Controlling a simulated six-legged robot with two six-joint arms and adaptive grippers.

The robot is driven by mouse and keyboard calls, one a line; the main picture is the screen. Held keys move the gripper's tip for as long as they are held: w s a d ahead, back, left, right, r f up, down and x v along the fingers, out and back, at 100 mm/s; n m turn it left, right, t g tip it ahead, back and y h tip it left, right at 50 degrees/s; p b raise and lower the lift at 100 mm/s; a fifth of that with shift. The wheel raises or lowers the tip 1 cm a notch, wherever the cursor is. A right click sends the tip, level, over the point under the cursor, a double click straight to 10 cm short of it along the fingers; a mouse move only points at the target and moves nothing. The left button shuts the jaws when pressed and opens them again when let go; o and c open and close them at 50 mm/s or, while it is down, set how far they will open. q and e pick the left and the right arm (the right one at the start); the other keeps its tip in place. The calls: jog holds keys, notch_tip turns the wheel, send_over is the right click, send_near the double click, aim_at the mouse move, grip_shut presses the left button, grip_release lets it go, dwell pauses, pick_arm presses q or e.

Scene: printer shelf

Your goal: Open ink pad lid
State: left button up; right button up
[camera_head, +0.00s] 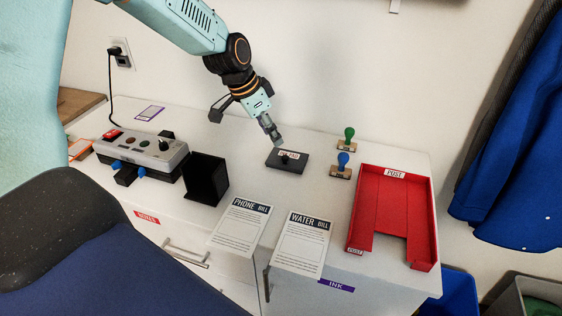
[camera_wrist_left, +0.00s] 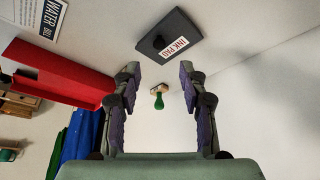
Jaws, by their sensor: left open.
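The ink pad (camera_head: 299,166) is a flat black box with a dark knob and a white label on top, and its lid looks closed. It lies on the white cabinet top and also shows at the top of the left wrist view (camera_wrist_left: 178,25), where the label reads "INK PAD". My left gripper (camera_head: 274,138) is just above and to the left of the ink pad's knob in the head view, apart from it as far as I can tell. In the left wrist view its two fingers (camera_wrist_left: 159,72) are spread and empty, with the pad beyond their tips. My right gripper is not in view.
Green (camera_head: 349,135) and blue (camera_head: 343,160) stamps stand right of the pad, near the red "POST" tray (camera_head: 422,240). A phone bill (camera_head: 240,225) and a water bill (camera_head: 301,245) lie in front. A black holder (camera_head: 206,180) and a button box (camera_head: 155,160) are left.

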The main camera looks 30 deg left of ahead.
aim_at(285, 157)
pick_arm(q)
jog(key=b+x, duration=0.3)
jog(key=x, duration=0.5)
jog(key=shift+d+f, duration=0.1)
jog(key=shift+f, duration=0.15)
jog(key=c, duration=0.3)
grip_shut()
dwell(0.3)
